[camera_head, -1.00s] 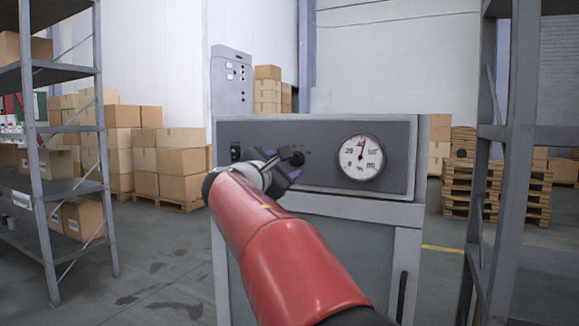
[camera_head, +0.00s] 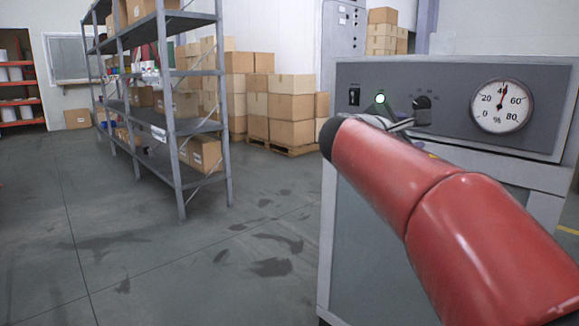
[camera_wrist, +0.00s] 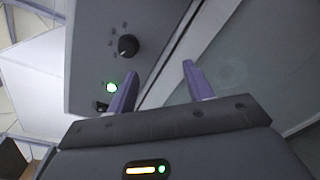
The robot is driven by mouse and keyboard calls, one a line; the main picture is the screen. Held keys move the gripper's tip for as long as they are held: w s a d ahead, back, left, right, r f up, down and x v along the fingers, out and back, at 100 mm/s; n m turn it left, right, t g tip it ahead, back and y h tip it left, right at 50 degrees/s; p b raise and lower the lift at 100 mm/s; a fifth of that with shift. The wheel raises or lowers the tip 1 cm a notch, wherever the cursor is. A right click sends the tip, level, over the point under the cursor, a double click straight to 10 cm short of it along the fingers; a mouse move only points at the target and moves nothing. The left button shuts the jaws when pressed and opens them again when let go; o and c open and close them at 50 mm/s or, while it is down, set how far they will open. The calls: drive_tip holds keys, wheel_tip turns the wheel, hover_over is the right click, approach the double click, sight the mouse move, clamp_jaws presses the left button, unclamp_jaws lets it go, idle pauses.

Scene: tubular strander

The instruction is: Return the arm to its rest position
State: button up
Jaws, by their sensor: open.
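My red arm reaches from the lower right toward a grey control cabinet in the head view. Its end hides most of my gripper there. In the wrist view my gripper (camera_wrist: 160,70) is open, with two purple fingers apart and nothing between them. In the wrist view the knob (camera_wrist: 128,45) and lamp (camera_wrist: 111,87) lie left of the fingers, clear of the gap.
A grey metal shelf rack (camera_head: 176,120) with boxes stands on the left. Stacked cardboard boxes (camera_head: 275,110) on a pallet stand behind it. A tall grey cabinet (camera_head: 342,35) is behind the panel. The floor (camera_head: 200,270) left of the control cabinet is clear.

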drive_tip(key=s+a+f+m+g+y, duration=0.1)
drive_tip(key=s+a+f+m+y, duration=0.3)
drive_tip(key=s+f, duration=0.5)
drive_tip(key=s+a+f+m+g+y+p, duration=0.1)
drive_tip(key=s+a+f+m+y, duration=0.3)
drive_tip(key=s+f, duration=0.6)
drive_tip(key=s+a+f+m+g+y+p, duration=0.1)
drive_tip(key=s+a+f+m+g+y, duration=0.2)
drive_tip(key=s+f+m, duration=0.4)
wheel_tip(320, 180, down, 3)
drive_tip(key=s+a+y, duration=0.1)
drive_tip(key=s+y, duration=0.1)
drive_tip(key=shift+s+a+m+y, duration=0.15)
drive_tip(key=shift+a+m+y, duration=0.15)
drive_tip(key=shift+a+m, duration=0.1)
drive_tip(key=shift+r, duration=0.1)
